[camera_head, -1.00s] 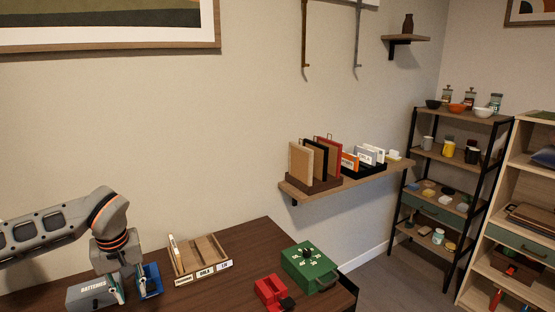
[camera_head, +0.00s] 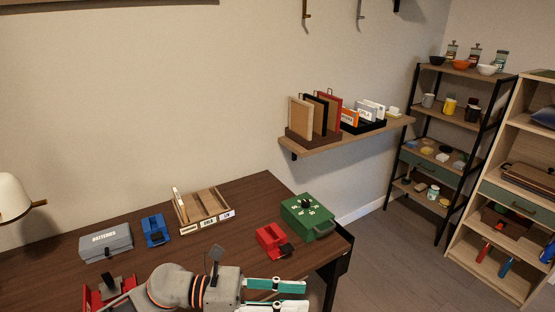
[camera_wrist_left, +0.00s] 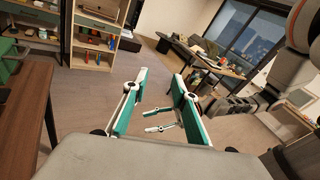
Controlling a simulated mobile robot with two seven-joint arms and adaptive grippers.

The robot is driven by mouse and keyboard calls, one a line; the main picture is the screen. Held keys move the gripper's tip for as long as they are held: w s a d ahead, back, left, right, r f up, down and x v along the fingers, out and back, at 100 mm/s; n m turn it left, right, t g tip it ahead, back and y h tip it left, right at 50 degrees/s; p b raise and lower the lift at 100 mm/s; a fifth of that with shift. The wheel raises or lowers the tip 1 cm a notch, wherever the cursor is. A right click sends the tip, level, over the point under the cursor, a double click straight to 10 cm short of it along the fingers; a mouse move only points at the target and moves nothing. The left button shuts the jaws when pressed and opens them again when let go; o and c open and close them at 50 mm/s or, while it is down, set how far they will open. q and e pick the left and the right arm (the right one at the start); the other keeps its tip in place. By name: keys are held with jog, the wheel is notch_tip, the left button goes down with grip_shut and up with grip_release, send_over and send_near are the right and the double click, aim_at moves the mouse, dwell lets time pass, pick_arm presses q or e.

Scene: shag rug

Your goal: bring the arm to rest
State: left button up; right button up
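My left gripper (camera_head: 304,296) is at the bottom of the head view, in front of the table's near edge. Its teal-lined fingers point right and stand apart with nothing between them. In the left wrist view the same gripper (camera_wrist_left: 157,82) shows its two fingers spread, with bare floor behind. Farther off in that view, between and beyond them, the small fingers of my right gripper (camera_wrist_left: 158,120) also stand apart and look empty. The right gripper does not show in the head view.
The dark wooden table (camera_head: 258,205) carries a grey batteries box (camera_head: 106,243), a blue holder (camera_head: 155,230), a wooden tray (camera_head: 183,229), a red block (camera_head: 271,241) and a green box (camera_head: 307,216). A red piece (camera_head: 98,299) lies near the left arm. Floor right of the table is clear.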

pick_arm(q)
jog(key=w+a+f+n+t+y, duration=0.4)
jog(key=n+t, duration=0.4)
jog(key=n, duration=0.8)
jog(key=w+a+f+n+t+y, duration=0.1)
jog(key=a+f+n+t+y, duration=0.15)
jog(key=a+n+t, duration=0.85)
jog(key=s+a+f+n+g+y, duration=0.4)
jog(key=s+f+n, duration=0.2)
jog(key=f+n, duration=0.4)
jog(key=s+a+f+n+g+y, duration=0.3)
jog(key=s+a+f+n+g, duration=0.1)
jog(key=s+f+n, duration=0.3)
notch_tip(320, 180, down, 4)
jog(key=n, duration=0.2)
jog(key=shift+r+n+y, duration=0.25)
jog(key=shift+n+y, duration=0.1)
jog(key=shift+n, duration=0.05)
